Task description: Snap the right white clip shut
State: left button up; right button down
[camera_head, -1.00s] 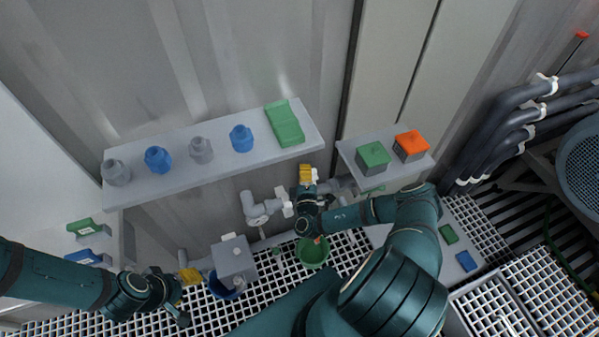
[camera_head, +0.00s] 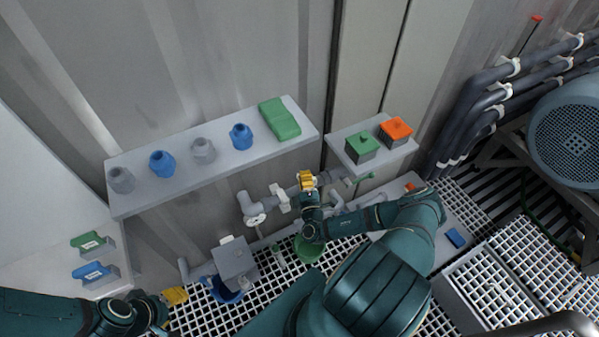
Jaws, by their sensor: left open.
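A grey pipe (camera_head: 335,180) runs along the wall below the shelf, with a white clip (camera_head: 280,197) on its left part, standing up from the pipe. My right gripper (camera_head: 306,180) has its yellow fingertips at the pipe just right of this clip. The fingers and wrist cover that stretch of pipe, so I cannot make out a right white clip there. The fingertips look close together, but whether they are shut or hold anything is unclear. My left gripper (camera_head: 175,296) is open and empty at the lower left, away from the pipe.
A shelf (camera_head: 207,184) above the pipe holds grey and blue fittings and a green block (camera_head: 280,118). A grey box (camera_head: 234,260) stands above a blue bucket (camera_head: 226,292). A green bucket (camera_head: 308,249) is below my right wrist. Green and orange boxes sit on the right ledge (camera_head: 365,171).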

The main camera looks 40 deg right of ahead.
jog(key=shift+s+f, duration=0.2)
jog(key=shift+s, duration=0.2)
jog(key=v, duration=1.2)
jog(key=shift+w+a, duration=0.15)
